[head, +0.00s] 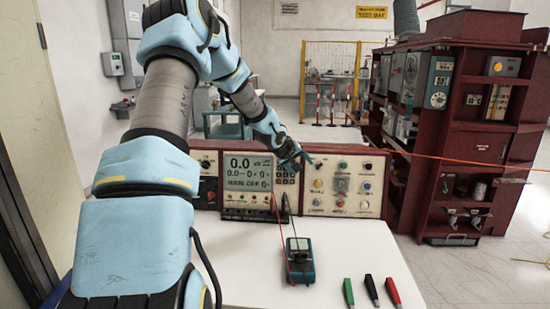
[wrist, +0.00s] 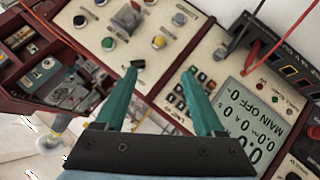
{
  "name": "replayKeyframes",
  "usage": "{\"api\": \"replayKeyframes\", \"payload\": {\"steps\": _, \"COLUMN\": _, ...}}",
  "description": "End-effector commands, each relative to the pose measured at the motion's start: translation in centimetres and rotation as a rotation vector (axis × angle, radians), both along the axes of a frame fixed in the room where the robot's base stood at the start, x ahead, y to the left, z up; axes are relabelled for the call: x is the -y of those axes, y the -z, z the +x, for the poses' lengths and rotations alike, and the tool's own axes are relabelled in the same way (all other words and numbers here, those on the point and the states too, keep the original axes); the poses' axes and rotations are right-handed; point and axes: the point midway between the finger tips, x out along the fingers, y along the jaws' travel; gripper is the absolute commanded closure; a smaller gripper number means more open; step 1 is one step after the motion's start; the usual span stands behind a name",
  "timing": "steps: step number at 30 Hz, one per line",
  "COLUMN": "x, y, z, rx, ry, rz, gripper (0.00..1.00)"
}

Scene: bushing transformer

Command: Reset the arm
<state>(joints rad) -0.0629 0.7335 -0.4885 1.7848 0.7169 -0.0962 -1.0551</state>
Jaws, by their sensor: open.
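My arm reaches forward from the left of the head view, over the white table. My gripper (head: 305,158) is raised in front of the control panel (head: 345,184), near its top edge. In the wrist view my gripper (wrist: 165,82) shows two teal fingers, spread apart with nothing between them. Beyond the fingers are the panel's knobs and buttons (wrist: 157,42) and its display (wrist: 249,120), seen turned. I cannot tell how far the fingertips are from the panel face.
A teal handheld meter (head: 300,262) with red and black leads lies on the white table (head: 245,265). Green, black and red clips (head: 371,290) lie at the right front. A dark red cabinet (head: 465,140) stands right. A yellow fence (head: 330,75) is behind. The table's left-middle is clear.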

Motion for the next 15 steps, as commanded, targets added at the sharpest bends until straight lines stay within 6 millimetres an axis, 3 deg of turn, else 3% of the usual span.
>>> {"api": "replayKeyframes", "payload": {"steps": 5, "x": -8.1, "y": -0.1, "z": -8.0, "rx": -0.068, "ry": 0.035, "rz": 0.317, "gripper": 0.29}}
{"api": "replayKeyframes", "payload": {"steps": 9, "x": -14.8, "y": -0.5, "z": -15.8, "rx": -0.173, "ry": 0.064, "rz": 0.503, "gripper": 0.29}}
{"api": "replayKeyframes", "payload": {"steps": 12, "x": -18.5, "y": -0.9, "z": -21.7, "rx": -0.257, "ry": 0.090, "rz": 0.580, "gripper": 0.29}}
{"api": "replayKeyframes", "payload": {"steps": 15, "x": -21.0, "y": -1.1, "z": -27.0, "rx": -0.335, "ry": 0.121, "rz": 0.613, "gripper": 0.29}}
